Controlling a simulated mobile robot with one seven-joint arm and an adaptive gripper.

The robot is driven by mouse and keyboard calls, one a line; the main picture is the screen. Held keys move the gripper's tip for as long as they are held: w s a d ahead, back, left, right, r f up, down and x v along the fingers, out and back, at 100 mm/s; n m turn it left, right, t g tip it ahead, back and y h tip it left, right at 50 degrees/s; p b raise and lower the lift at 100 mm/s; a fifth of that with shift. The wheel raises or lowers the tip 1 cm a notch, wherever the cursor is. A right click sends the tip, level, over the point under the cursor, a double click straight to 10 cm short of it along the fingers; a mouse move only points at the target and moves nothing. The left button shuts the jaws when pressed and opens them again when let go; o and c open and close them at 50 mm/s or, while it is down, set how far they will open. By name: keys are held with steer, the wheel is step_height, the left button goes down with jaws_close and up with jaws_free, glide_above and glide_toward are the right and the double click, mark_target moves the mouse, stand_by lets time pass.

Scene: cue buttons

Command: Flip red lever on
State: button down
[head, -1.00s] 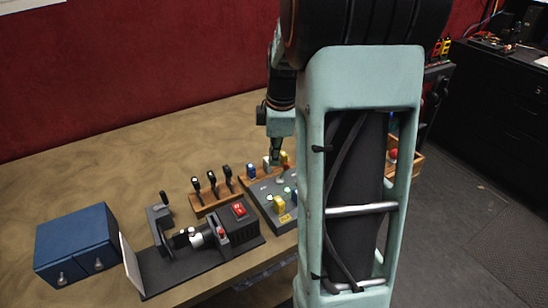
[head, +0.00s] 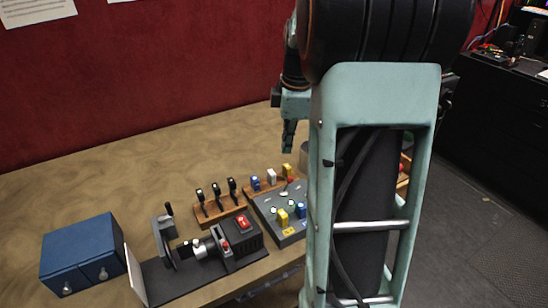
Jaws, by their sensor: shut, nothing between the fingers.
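A grey panel (head: 264,207) on the table carries small coloured switches and buttons. A small red-tipped lever (head: 291,180) stands near its back right part, close to a white base. It is too small to tell its position for sure. My gripper (head: 288,149) is shut and empty, pointing down above and behind the panel, apart from the lever. My arm hides the panel's right edge.
A wooden strip with blue, white and yellow switches (head: 271,178) stands behind the panel. A wooden block with several black levers (head: 217,205) is to its left. Further left are a black device with a red switch (head: 243,222) and a blue drawer box (head: 80,250). The back left table is clear.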

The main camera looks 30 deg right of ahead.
steer(key=shift+s+d+r, duration=0.15)
steer(key=shift+d+r, duration=0.5)
steer(key=shift+d, duration=0.1)
